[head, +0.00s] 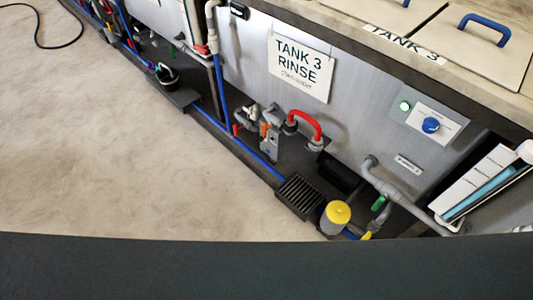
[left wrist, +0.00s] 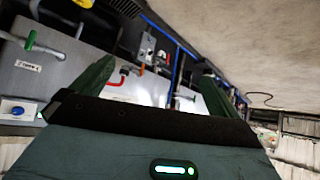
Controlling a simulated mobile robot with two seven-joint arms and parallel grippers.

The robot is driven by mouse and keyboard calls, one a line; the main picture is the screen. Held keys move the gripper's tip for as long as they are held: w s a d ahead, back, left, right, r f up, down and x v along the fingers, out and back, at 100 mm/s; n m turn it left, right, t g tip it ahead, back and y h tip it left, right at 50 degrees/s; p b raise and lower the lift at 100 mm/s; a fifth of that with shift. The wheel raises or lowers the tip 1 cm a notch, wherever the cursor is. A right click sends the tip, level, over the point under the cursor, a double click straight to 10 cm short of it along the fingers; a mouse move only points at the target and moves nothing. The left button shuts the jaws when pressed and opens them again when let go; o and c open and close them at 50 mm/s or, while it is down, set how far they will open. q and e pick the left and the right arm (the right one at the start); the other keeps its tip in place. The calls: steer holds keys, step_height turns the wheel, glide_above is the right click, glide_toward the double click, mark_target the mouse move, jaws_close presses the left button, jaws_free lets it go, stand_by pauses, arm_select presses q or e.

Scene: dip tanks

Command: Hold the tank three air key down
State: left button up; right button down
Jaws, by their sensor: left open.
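The tank three front panel (head: 345,110) carries a "TANK 3 RINSE" sign (head: 300,66). To the right of the sign, a round blue key (head: 431,125) sits on a white label plate, with a lit green lamp (head: 405,105) to its upper left. The blue key also shows at the left edge of the left wrist view (left wrist: 17,110). My left gripper (left wrist: 157,68) is open and empty, its two green fingers wide apart. The blue key lies outside the fingers, off to the left in that view. Neither gripper shows in the head view.
Below the panel are a red curved pipe handle (head: 304,122), grey pipes (head: 395,190), a yellow-capped canister (head: 338,213) and a black grate (head: 299,196). A lid with a blue handle (head: 485,27) is on top. The pale floor (head: 110,150) at left is mostly clear.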

arm_select(q)
steer(key=shift+a, duration=0.2)
stand_by(0.6)
steer(key=shift+d, duration=0.2)
steer(key=c, duration=2.1)
steer(key=shift+a, duration=0.15)
jaws_close()
